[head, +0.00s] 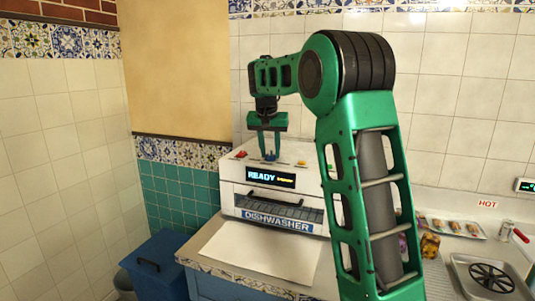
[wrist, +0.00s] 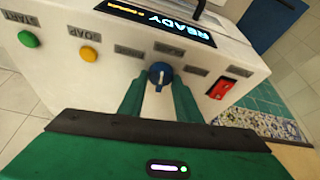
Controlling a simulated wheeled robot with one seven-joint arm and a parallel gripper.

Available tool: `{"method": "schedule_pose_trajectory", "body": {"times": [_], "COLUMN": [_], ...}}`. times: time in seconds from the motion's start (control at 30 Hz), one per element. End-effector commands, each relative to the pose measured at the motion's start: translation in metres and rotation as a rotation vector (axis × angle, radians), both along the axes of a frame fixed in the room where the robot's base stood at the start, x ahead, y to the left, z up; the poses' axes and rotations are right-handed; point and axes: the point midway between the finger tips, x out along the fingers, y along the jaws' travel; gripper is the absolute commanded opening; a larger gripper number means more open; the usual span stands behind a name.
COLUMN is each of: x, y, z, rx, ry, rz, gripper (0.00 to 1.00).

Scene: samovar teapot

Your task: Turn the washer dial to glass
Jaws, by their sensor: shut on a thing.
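The dial is a round blue knob (wrist: 160,73) on top of the white dishwasher (head: 238,193), with a pale pointer mark on it. Grey label plates surround it, but I cannot read which one says glass. My gripper (head: 270,156) points down onto the machine's top from above. In the wrist view, its two green fingers (wrist: 160,84) are on either side of the knob, shut on it. The fingers hide part of the knob in the head view. The front display (head: 270,177) reads READY, with a small yellow word beside it.
A green START button (wrist: 29,39), a yellow SOAP button (wrist: 90,54) and a red switch (wrist: 221,88) flank the dial. A blue bin (head: 155,265) stands at left. A sink (head: 497,272) is at right.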

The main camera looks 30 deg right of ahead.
Motion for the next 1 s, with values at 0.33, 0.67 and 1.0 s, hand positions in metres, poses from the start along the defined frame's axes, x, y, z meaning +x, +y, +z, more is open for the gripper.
{"method": "schedule_pose_trajectory", "body": {"times": [0.33,0.67,1.0], "x": [0.0016,0.0014,0.0014], "y": [0.0018,0.0013,0.0012], "z": [0.0005,0.0006,0.0005], "rx": [0.0,0.0,0.0], "ry": [-0.001,-0.001,-0.002], "rz": [-0.13,-0.153,-0.152], "gripper": [0.08,0.08,0.48]}}
